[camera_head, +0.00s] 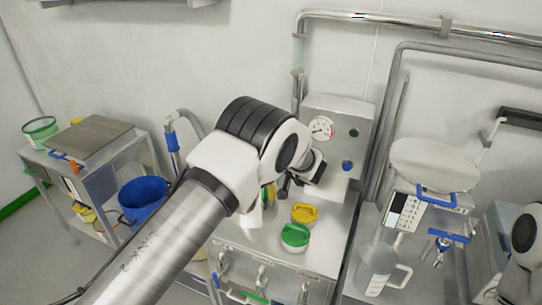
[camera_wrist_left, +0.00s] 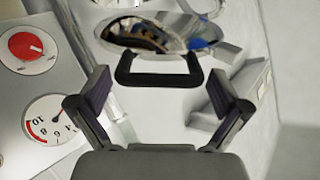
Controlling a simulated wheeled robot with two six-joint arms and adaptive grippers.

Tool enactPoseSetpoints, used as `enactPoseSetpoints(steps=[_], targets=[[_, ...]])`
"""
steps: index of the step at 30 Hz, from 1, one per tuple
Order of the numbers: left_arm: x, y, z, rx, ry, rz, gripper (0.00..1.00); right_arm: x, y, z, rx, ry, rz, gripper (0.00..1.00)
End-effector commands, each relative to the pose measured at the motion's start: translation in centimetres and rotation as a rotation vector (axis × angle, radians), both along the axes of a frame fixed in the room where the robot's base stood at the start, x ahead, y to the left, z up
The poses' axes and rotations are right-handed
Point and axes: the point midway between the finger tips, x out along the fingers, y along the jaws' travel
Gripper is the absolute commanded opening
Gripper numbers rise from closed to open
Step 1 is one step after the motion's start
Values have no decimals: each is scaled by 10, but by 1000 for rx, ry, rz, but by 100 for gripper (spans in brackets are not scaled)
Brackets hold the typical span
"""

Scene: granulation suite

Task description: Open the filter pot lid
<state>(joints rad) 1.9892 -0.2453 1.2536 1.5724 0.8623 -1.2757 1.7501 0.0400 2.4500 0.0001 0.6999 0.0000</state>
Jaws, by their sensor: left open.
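In the left wrist view, a shiny round metal lid (camera_wrist_left: 120,30), seemingly the filter pot lid, shows at the top with a mirror-like surface. A black bar handle (camera_wrist_left: 158,80) stands out from its near edge. My left gripper (camera_wrist_left: 158,95) is open, with one finger on each side of the handle and a gap to both. I cannot tell how far the handle is from the fingertips in depth. In the head view, my left arm hides the lid and most of the left gripper (camera_head: 290,187). My right gripper is out of view; only part of that arm shows at the right edge.
A panel with a pressure gauge (camera_head: 322,128) stands close behind the left gripper. Yellow (camera_head: 304,213) and green (camera_head: 295,237) caps sit on the bench beside it. A large round-topped vessel (camera_head: 435,162) and a jug (camera_head: 378,268) are at right. A cart (camera_head: 85,150) stands at left.

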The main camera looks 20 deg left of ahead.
Motion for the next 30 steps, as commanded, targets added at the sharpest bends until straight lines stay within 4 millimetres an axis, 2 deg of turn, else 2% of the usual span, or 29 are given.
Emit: enactPoseSetpoints(steps=[11,20,23,24,26,28,29,30], targets=[[-37,-44,27,2,0,-2,100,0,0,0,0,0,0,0],[-43,-49,29,-1,0,1,100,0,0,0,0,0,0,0],[-43,-47,31,13,4,4,68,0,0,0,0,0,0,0],[-44,-44,35,38,3,12,54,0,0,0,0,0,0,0],[-44,-38,47,119,-3,12,33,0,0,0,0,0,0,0],[-46,-29,67,277,-7,-5,8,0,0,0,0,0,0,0],[-47,-25,77,356,-9,-17,0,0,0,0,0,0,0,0],[-48,-21,90,464,-15,-33,0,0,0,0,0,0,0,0]])
